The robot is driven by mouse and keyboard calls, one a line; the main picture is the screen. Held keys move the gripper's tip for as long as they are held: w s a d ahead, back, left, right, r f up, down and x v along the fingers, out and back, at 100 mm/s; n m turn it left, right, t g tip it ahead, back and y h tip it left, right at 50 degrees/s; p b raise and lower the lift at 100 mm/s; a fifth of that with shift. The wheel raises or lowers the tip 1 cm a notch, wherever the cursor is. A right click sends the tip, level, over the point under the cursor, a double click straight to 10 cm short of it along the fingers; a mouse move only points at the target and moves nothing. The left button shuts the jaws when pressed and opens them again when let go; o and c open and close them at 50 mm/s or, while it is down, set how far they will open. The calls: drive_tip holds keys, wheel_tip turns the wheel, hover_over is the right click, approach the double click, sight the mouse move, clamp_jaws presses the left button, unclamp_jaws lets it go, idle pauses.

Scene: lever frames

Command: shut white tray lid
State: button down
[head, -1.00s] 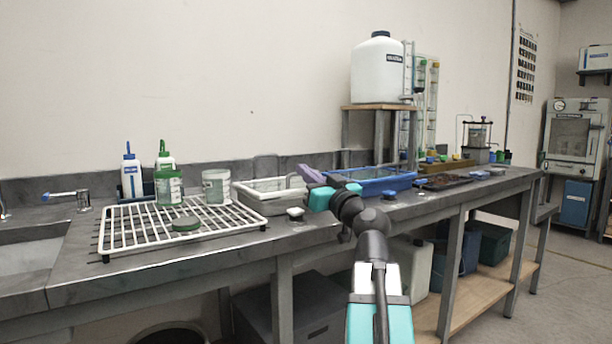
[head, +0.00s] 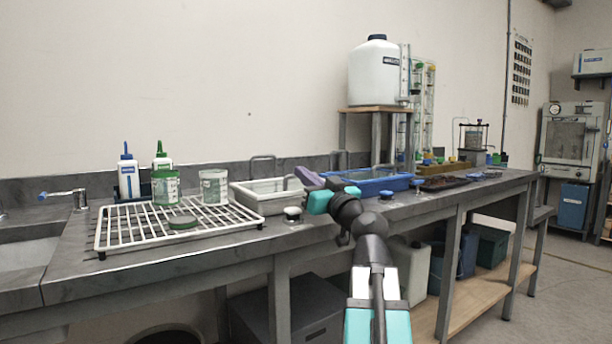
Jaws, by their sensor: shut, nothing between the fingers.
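The white tray (head: 262,207) is a shallow rectangular basin on the grey bench, left of my gripper, and its top is open. A grey looped frame (head: 263,158) stands upright behind it; it may belong to the raised lid, but I cannot tell. My gripper (head: 307,177) has purple fingers and appears shut and empty. It is at the tray's right end in the picture, overlapping its right edge; I cannot tell whether they touch.
A blue tray (head: 398,184) is right of my gripper, with a similar frame (head: 338,158) behind it. A small white-topped knob (head: 292,212) is at the bench front. A white tank (head: 376,75) stands on a raised stand.

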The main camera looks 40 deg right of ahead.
drive_tip(key=s, duration=0.7)
drive_tip(key=shift+a+b, duration=0.3)
drive_tip(key=shift+a, duration=0.1)
drive_tip(key=shift+f+b+v, duration=0.2)
drive_tip(key=shift+b+v, duration=1.1)
drive_tip(key=shift+b, duration=0.25)
drive_tip(key=shift+w, duration=0.1)
